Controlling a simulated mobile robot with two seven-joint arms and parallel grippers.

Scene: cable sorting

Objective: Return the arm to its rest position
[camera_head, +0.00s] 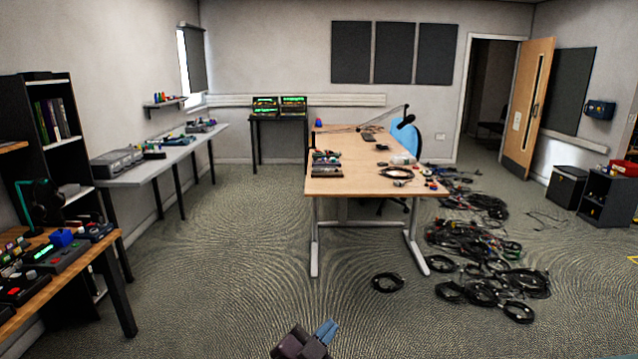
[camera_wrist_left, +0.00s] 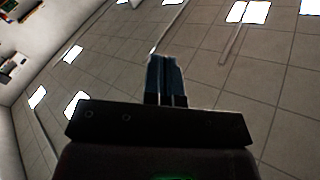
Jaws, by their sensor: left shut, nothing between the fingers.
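My left gripper (camera_head: 325,331) shows at the bottom centre of the head view, with blue fingers and a dark body. It is over open carpet, well in front of the wooden table (camera_head: 345,188). In the left wrist view the left gripper (camera_wrist_left: 165,75) points up toward the tiled ceiling (camera_wrist_left: 215,60) with its fingers together. Nothing is between them. My right gripper is not in view.
Coiled black cables (camera_head: 480,250) lie on the floor right of the table, and one coil (camera_head: 387,282) is in front of it. A wooden desk with devices (camera_head: 50,255) stands at the left. The carpet between is clear.

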